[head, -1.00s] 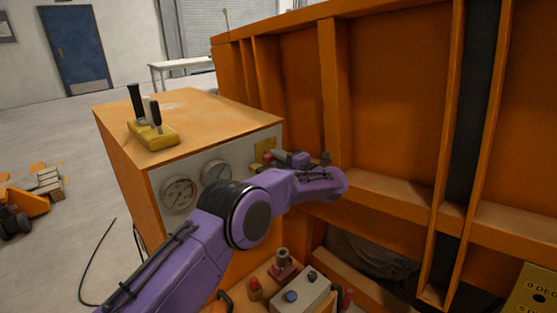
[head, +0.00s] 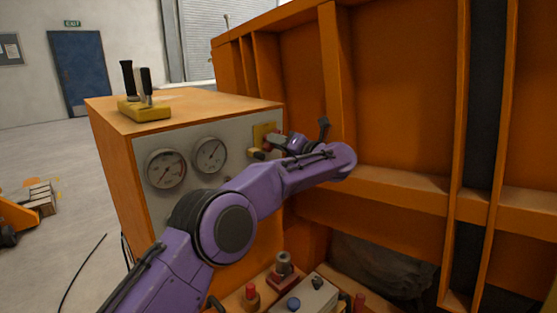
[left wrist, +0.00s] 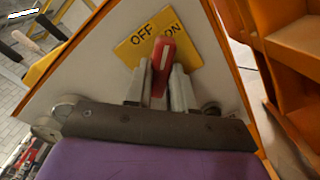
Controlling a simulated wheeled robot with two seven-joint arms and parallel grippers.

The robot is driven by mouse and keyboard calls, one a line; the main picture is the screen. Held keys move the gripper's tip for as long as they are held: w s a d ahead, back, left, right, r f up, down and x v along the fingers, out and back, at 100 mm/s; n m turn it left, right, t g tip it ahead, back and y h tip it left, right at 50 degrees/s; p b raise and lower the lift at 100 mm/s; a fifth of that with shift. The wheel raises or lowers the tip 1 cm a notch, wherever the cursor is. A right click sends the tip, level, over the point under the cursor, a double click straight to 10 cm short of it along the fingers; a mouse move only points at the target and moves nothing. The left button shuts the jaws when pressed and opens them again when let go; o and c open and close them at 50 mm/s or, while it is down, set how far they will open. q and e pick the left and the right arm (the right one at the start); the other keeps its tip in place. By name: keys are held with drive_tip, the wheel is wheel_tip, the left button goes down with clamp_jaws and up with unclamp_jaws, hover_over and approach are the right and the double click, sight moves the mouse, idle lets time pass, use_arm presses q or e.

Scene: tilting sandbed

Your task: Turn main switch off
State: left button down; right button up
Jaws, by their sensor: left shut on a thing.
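The main switch has a red handle (left wrist: 162,62) on a yellow plate (left wrist: 183,52) marked OFF and ON. The plate (head: 262,130) also shows on the panel's right side in the head view. In the left wrist view the handle's tip lies between the two words, over part of ON. My left gripper (left wrist: 160,88) is shut on the red handle, with one finger on each side. In the head view the left gripper (head: 271,146) is at the plate and partly hides the switch. My right gripper is in neither view.
The orange cabinet (head: 115,160) carries two round gauges (head: 166,169) (head: 209,155) left of the switch. A yellow lever block (head: 145,112) stands on top. The orange ribbed sandbed wall (head: 400,100) is close on the right. A control box (head: 305,298) sits below my arm.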

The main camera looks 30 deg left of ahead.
use_arm(q)
drive_tip(key=shift+f+n+b, duration=0.1)
drive_tip(key=shift+n+b, duration=2.7)
drive_tip(key=shift+n, duration=1)
drive_tip(key=c, duration=1)
unclamp_jaws()
drive_tip(key=shift+o, duration=0.2)
drive_tip(key=shift+d, duration=0.15)
drive_tip(key=b+v, duration=0.2)
drive_tip(key=v, duration=0.8)
drive_tip(key=shift+d, duration=0.2)
drive_tip(key=shift+s, duration=0.15)
